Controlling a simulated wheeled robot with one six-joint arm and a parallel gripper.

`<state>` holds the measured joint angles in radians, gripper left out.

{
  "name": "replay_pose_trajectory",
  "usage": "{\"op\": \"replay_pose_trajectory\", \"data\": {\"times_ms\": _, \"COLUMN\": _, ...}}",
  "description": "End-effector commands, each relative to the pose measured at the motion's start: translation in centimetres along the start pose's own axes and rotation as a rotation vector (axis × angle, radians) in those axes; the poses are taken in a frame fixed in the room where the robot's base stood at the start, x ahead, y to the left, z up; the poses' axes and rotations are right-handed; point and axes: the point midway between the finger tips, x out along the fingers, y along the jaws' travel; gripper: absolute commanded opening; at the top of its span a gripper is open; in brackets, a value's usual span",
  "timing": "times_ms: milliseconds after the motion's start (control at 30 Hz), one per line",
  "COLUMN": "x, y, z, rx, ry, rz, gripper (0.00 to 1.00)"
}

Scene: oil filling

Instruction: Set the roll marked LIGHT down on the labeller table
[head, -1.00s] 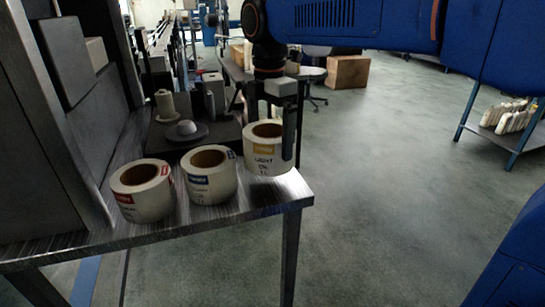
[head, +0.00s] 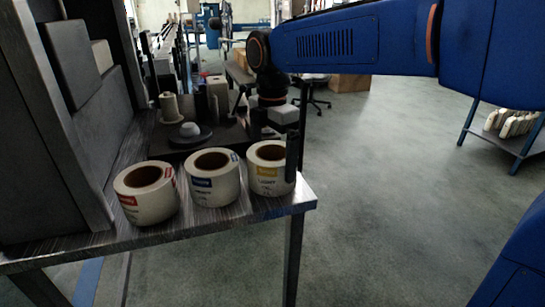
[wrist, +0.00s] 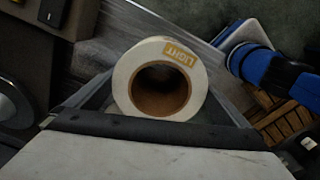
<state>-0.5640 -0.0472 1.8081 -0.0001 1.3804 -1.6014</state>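The roll marked LIGHT (head: 267,178), white with a yellow label, is upright at the right end of the labeller table (head: 225,222). Its base appears to rest on the tabletop. In the wrist view the LIGHT roll (wrist: 123,75) is seen from above, its brown core facing me. My gripper (head: 274,143) comes down over it from behind, with one finger along its right side and the other partly hidden behind it. In the wrist view my gripper (wrist: 160,95) has its dark fingers against both sides of the roll.
A blue-labelled roll (head: 213,180) stands just left of the LIGHT roll, with a small gap. A red-labelled roll (head: 146,194) stands farther left. A dark machine plate with spindles (head: 190,133) lies behind them. The table's right edge is close to the LIGHT roll.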

Motion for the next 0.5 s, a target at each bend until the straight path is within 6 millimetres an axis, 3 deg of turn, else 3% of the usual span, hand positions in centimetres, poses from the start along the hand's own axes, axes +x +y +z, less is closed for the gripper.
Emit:
{"op": "replay_pose_trajectory", "data": {"times_ms": 267, "x": -0.2, "y": 0.0, "z": 0.0, "rx": 0.000, "ry": 0.000, "rz": 0.000, "gripper": 1.00}}
{"op": "replay_pose_trajectory", "data": {"times_ms": 500, "x": -3.2, "y": 0.1, "z": 0.0, "rx": 0.000, "ry": 0.000, "rz": 0.003, "gripper": 1.00}}
